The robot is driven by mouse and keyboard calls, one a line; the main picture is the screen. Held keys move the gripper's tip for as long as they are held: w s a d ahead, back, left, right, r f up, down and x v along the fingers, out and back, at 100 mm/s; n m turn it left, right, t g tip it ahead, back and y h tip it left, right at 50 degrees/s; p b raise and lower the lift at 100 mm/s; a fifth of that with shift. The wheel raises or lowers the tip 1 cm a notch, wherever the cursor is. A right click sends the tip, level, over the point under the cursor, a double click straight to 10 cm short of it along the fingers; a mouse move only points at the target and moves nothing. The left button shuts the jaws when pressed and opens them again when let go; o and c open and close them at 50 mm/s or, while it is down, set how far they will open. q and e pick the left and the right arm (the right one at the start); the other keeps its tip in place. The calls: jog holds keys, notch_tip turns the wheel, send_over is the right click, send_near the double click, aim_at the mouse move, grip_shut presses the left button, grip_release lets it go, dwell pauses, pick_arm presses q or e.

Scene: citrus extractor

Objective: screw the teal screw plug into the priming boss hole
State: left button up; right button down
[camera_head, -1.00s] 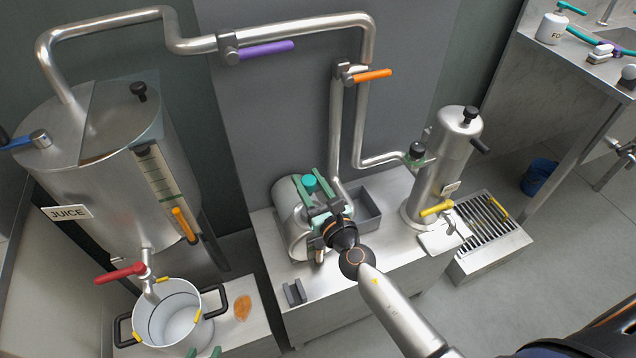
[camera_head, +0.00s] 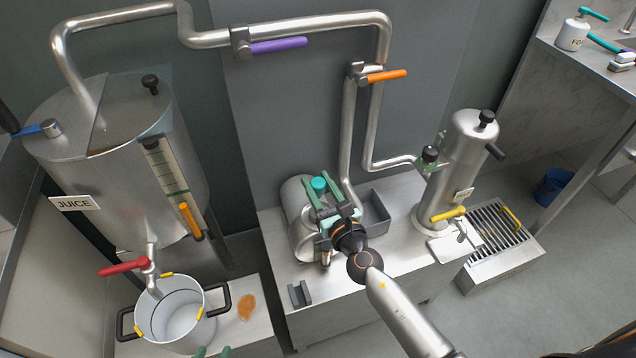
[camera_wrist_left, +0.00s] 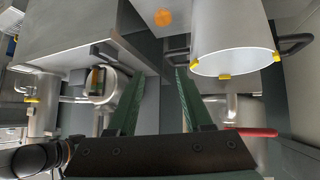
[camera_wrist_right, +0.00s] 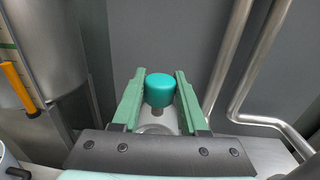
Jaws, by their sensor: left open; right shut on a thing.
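The teal screw plug (camera_head: 319,184) is between the green fingers of my right gripper (camera_head: 322,202), above the round steel housing (camera_head: 297,238) on the low bench. The right wrist view shows the plug's teal cap (camera_wrist_right: 160,89) upright between the fingertips of the right gripper (camera_wrist_right: 159,95), with a short grey stem below it. The priming boss hole is not visible; I cannot tell whether the stem sits in it. My left gripper (camera_head: 212,352) shows only its green fingertips at the bottom edge of the head view. Its fingers are apart and empty in the left wrist view (camera_wrist_left: 158,85).
A juice tank (camera_head: 110,130) and a white pot (camera_head: 172,315) stand at the left. A grey bracket (camera_head: 299,293) lies at the bench front, and an open grey tray (camera_head: 376,212) is behind my right wrist. Pipes rise behind. A steel cylinder (camera_head: 462,150) stands at right.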

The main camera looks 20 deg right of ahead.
aim_at(318, 195)
notch_tip(318, 195, down, 2)
jog(key=shift+f+b, duration=0.15)
jog(key=shift+b, duration=0.65)
jog(key=shift+f+b, duration=0.75)
jog(key=shift+f+b, duration=1.45)
jog(key=shift+f, duration=0.1)
jog(key=shift+c, duration=1.8)
grip_release()
